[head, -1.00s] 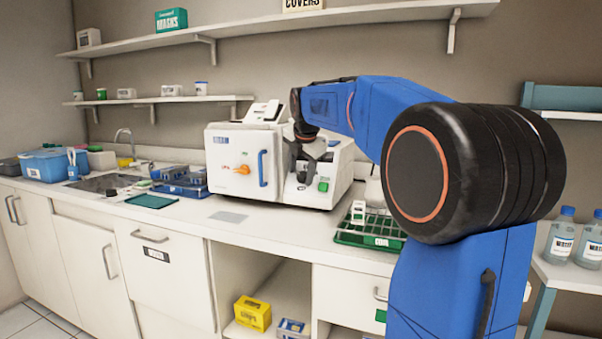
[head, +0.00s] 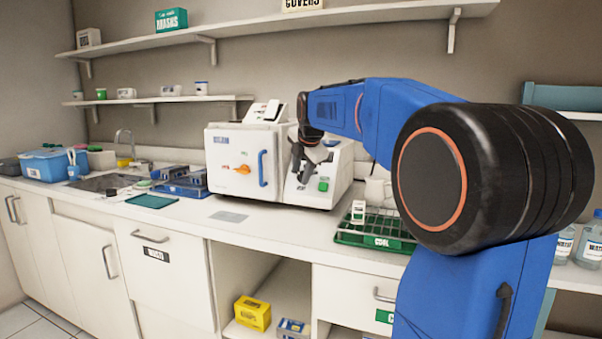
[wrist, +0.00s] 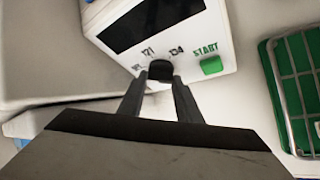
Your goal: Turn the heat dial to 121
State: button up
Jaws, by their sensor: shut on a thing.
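The heat dial (wrist: 160,69) is a small dark knob on the white control panel of the sterilizer (head: 285,190). In the wrist view the printed marks 121 and 134 stand above it, with another mark at its left that is hard to read. My gripper (wrist: 160,78) is shut on the dial, one finger on each side; it also shows in front of the panel in the head view (head: 299,176). The dial's pointer cannot be made out, so its setting is unclear. In the head view the gripper hides the dial.
A green START button (wrist: 211,65) sits just right of the dial, below a dark display (wrist: 150,22). A green rack (head: 375,240) stands on the counter to the right.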

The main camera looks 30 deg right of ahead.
jog(key=m+t, duration=0.1)
jog(key=m, duration=0.1)
jog(key=m+t, duration=0.2)
jog(key=shift+s+f, duration=0.2)
jog(key=shift+f+m+t+h, duration=0.1)
jog(key=shift+m+t+h, duration=0.2)
jog(key=shift+m+t, duration=0.5)
jog(key=shift+f+m+t+h, duration=0.1)
jog(key=shift+m+t+h, duration=0.2)
jog(key=shift+m, duration=0.9)
jog(key=o, duration=1)
jog(key=shift+o, duration=0.2)
jog(key=shift+s+r, duration=0.15)
jog(key=v, duration=1.7)
jog(key=shift+s, duration=0.15)
